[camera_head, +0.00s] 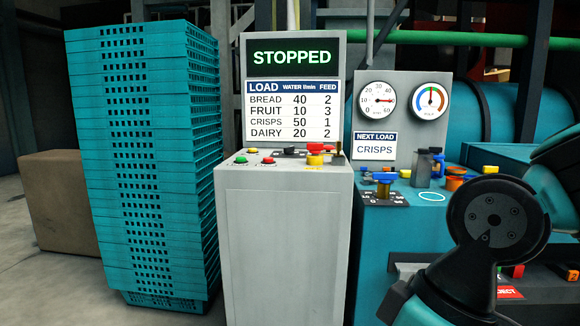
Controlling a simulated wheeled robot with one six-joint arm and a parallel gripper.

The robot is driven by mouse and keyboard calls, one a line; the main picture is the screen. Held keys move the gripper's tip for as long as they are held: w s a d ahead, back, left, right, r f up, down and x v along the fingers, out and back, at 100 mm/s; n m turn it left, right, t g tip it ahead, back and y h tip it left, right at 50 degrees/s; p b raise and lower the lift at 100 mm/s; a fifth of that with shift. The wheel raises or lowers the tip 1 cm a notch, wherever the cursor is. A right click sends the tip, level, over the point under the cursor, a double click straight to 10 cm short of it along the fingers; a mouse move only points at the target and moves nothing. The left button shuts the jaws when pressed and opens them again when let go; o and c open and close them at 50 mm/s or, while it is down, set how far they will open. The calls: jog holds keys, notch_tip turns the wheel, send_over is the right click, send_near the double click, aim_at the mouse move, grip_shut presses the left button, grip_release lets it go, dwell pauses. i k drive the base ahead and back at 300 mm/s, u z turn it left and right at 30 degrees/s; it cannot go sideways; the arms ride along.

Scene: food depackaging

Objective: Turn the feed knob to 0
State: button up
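A grey control cabinet (284,240) stands in the middle, with several controls on its sloped top. A small black control on a dark plate (289,152) sits at the back of that top; it may be the feed knob, but its marks and setting are too small to read. Beside it are a green button (241,160), a red button (268,160) and a red-and-yellow stop button (315,158). The screen (292,57) above reads STOPPED. My arm shows at the lower right, apart from the cabinet; my gripper is not in view.
A load table (292,112) lists water and feed values. A "NEXT LOAD" sign (374,146) reads CRISPS. A blue-handled valve (383,184) stands on a numbered plate below two gauges. Stacked teal crates (145,160) stand left, with a brown box (58,200) behind.

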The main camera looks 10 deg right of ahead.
aim_at(288, 150)
jog(key=z, duration=0.2)
jog(key=i, duration=0.9)
jog(key=z, duration=0.1)
